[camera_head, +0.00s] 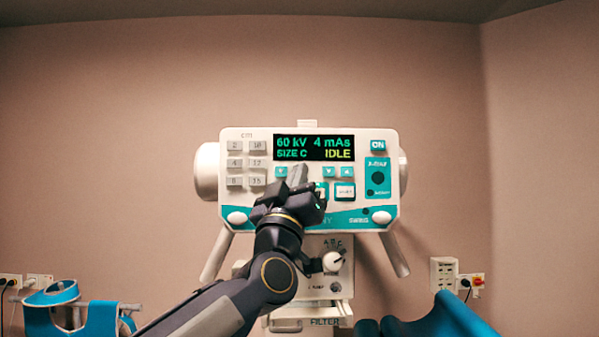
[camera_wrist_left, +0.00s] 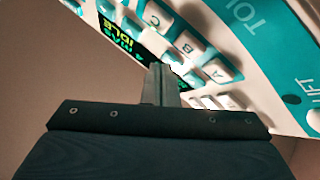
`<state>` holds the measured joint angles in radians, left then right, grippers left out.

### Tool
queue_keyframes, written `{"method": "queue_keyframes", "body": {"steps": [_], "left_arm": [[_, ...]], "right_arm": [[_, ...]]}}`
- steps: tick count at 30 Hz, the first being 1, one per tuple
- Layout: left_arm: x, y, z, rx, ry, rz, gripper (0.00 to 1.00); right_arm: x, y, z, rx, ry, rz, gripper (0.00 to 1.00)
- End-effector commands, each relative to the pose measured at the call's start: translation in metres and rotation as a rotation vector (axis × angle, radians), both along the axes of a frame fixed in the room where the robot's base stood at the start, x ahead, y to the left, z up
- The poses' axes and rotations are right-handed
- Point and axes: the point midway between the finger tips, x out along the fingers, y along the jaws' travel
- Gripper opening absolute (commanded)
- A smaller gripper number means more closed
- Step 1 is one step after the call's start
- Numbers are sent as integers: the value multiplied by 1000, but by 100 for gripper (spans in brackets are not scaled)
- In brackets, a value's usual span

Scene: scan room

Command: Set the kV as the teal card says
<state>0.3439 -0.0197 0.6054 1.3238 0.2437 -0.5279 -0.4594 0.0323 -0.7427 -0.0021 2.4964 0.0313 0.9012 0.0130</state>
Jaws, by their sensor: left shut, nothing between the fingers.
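The white control panel (camera_head: 262,200) of the x-ray unit faces me. Its display (camera_head: 314,148) reads 60 kV, 4 mAs, SIZE C, IDLE; part of it also shows in the left wrist view (camera_wrist_left: 130,38). A teal arrow button (camera_head: 281,172) sits under the kV reading. My left gripper (camera_head: 298,176) is shut and empty, its tips in front of the panel just right of that button, hiding what lies behind. In the left wrist view the shut fingers (camera_wrist_left: 160,82) point at the button rows beside the display; contact cannot be told. I cannot make out a separate teal card.
Two more teal arrow buttons (camera_head: 337,172) sit under mAs. Grey number keys (camera_head: 246,164) are at left; a teal ON button (camera_head: 378,146) and x-ray block (camera_head: 378,178) are at right. A white knob (camera_head: 333,261) is below. Wall sockets (camera_head: 443,273) are at lower right.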

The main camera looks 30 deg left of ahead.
Motion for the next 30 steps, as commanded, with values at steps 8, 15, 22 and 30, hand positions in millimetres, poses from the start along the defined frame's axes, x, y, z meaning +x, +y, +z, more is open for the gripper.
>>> {"method": "queue_keyframes", "body": {"steps": [8, 15, 22, 30], "left_arm": [[2, 1, 0, 0, 0, 0, 0], [2, 1, 0, 0, 1, 0, 0], [-6, -4, 0, 1, 0, 0, 0], [-11, -7, -1, 0, 0, 1, 0]], "right_arm": [[0, 0, 0, 0, 0, 0, 36], [0, 0, 0, 0, 0, 0, 36], [0, 0, -1, 0, 0, 0, 36], [0, 0, -1, 0, 0, 0, 36]]}}
